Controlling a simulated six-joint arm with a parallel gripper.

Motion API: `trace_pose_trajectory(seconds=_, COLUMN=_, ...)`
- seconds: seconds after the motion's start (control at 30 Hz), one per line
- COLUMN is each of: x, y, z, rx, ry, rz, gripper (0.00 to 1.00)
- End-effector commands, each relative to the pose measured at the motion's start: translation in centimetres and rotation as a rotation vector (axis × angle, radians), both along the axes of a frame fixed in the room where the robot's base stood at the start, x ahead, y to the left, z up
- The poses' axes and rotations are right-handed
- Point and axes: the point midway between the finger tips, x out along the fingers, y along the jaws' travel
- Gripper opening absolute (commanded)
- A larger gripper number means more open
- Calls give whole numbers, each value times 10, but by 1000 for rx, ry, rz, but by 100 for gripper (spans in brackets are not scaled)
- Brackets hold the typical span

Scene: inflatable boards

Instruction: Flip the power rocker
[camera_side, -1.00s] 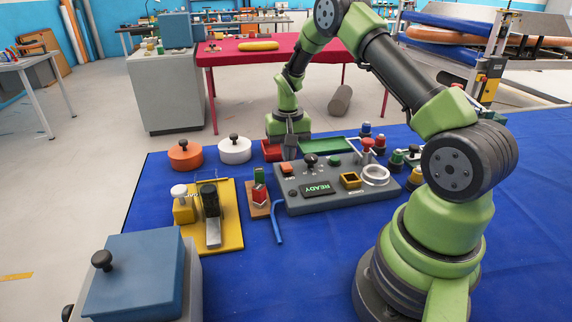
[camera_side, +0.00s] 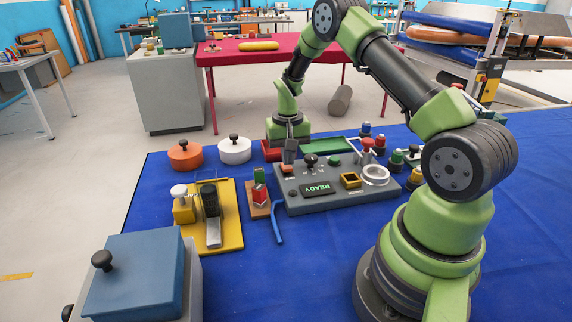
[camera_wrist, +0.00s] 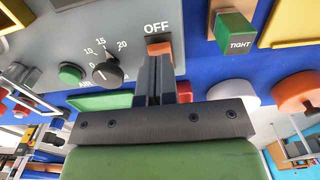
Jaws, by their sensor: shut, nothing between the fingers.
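The power rocker is a small orange switch on the grey control panel (camera_side: 330,205). It shows in the wrist view (camera_wrist: 159,48) just beyond my fingertips, with the word OFF printed beside it. My gripper (camera_wrist: 157,62) is shut and empty, its two dark fingers together. In the side view my gripper (camera_side: 289,161) points down at the panel's left back corner and partly hides the rocker (camera_side: 287,169). The fingertips are at or just above the rocker; I cannot tell whether they touch it. The panel's display reads READY.
A black dial (camera_wrist: 107,72) and a green button (camera_wrist: 70,74) sit beside the rocker. A green TIGHT block (camera_wrist: 236,32) stands off the panel. Orange (camera_side: 185,155) and white (camera_side: 235,150) knobbed discs lie left.

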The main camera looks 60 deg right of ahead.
Motion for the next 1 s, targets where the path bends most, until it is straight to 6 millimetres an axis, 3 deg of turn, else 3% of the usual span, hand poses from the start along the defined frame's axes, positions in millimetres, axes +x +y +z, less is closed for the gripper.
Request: trace_pose_trajectory(seconds=1.0, x=0, y=0, z=-15, rx=0, ry=0, rz=0, gripper=0)
